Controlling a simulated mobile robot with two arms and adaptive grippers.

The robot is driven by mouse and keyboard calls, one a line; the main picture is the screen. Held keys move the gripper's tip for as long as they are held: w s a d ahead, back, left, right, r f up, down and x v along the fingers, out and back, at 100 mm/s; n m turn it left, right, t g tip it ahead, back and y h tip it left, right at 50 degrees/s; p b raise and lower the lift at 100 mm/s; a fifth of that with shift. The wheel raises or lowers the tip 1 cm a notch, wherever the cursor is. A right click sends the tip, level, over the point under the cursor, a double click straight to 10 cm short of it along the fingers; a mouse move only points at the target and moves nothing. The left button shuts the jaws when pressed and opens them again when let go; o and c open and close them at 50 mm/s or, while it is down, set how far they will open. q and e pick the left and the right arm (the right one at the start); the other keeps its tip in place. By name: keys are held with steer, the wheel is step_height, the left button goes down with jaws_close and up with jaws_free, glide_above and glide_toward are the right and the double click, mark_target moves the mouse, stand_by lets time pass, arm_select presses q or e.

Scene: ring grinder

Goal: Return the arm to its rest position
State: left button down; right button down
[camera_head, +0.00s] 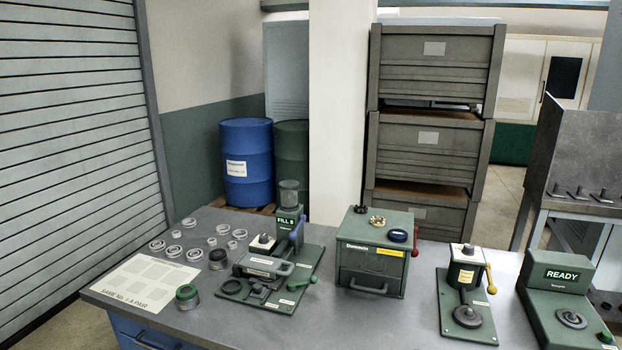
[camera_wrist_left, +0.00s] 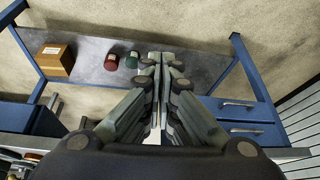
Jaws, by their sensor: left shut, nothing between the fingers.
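My left gripper (camera_wrist_left: 157,62) shows in the left wrist view with its fingers closed together and nothing between them. It points down past a bench edge, above a grey lower shelf (camera_wrist_left: 90,58) in a blue frame. It touches none of the objects in that view. Neither arm shows in the head view, and my right gripper is in neither view.
The grey workbench (camera_head: 240,330) holds a green press station (camera_head: 270,270), a green box with a drawer (camera_head: 375,255), a lever device (camera_head: 465,295), a READY unit (camera_head: 560,300) and several rings. A wooden block (camera_wrist_left: 54,58), red can (camera_wrist_left: 111,62) and green can (camera_wrist_left: 132,60) stand on the shelf.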

arm_select(q)
steer(key=s+a+g, duration=0.1)
steer(key=s, duration=0.4)
step_height(320, 180, down, 29)
steer(key=s+g, duration=0.2)
steer(key=s, duration=0.1)
steer(key=s+a+f, duration=0.3)
steer(key=s+f, duration=1)
steer(key=s, duration=0.2)
steer(key=shift+f+g+y, duration=0.3)
steer(key=shift+f+g, duration=0.1)
steer(key=c, duration=2.3)
jaws_free()
steer(key=shift+s, duration=0.15)
